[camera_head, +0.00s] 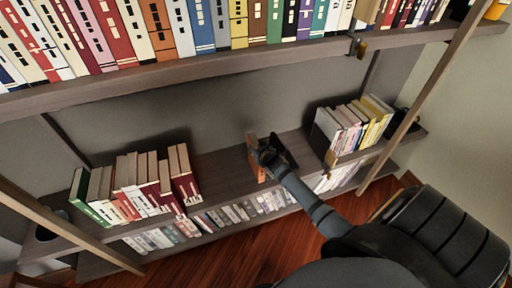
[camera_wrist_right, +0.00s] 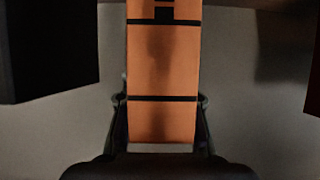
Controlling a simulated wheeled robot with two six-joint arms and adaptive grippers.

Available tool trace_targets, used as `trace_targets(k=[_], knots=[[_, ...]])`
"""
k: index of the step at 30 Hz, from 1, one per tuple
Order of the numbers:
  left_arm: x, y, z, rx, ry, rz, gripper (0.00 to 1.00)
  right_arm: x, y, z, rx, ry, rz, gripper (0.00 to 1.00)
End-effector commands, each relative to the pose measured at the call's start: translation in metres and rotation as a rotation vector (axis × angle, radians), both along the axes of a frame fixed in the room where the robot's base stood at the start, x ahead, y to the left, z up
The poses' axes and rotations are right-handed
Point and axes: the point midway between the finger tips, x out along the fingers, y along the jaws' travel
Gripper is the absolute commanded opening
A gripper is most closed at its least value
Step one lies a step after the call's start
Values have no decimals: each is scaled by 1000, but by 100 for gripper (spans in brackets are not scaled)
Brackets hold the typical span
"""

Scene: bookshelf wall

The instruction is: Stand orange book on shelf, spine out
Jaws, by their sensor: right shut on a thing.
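The orange book (camera_head: 254,160) is upright over the bare middle of the middle shelf (camera_head: 220,170), partly hidden behind my right gripper (camera_head: 264,154). In the right wrist view the orange book (camera_wrist_right: 162,75) shows its spine with black bands, facing the camera. My right gripper's fingers (camera_wrist_right: 161,118) are on both sides of the book, shut on it. I cannot tell whether its lower edge touches the shelf board. My left gripper is not in view.
A leaning row of books (camera_head: 135,185) stands left on the middle shelf, and another group (camera_head: 352,125) stands right. The upper shelf (camera_head: 200,68), full of books, overhangs. A dark block (camera_wrist_right: 45,50) fills the wrist view's left. Free shelf lies on both sides of the gripper.

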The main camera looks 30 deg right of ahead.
Motion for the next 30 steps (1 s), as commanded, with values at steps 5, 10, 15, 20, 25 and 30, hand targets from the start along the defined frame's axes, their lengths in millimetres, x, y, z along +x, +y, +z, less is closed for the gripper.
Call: trace_targets(k=[5, 10, 15, 20, 25, 30], knots=[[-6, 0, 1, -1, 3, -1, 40, 1, 0, 3, -1, -4, 2, 0], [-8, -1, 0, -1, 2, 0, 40, 1, 0, 2, 0, -4, 3, 0], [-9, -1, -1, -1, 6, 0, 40, 1, 0, 2, -1, -5, 3, 0], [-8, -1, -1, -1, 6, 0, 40, 1, 0, 1, -1, -5, 3, 0], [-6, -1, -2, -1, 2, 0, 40, 1, 0, -1, -1, -5, 3, 0], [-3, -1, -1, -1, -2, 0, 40, 1, 0, -2, 0, -4, 3, 46]])
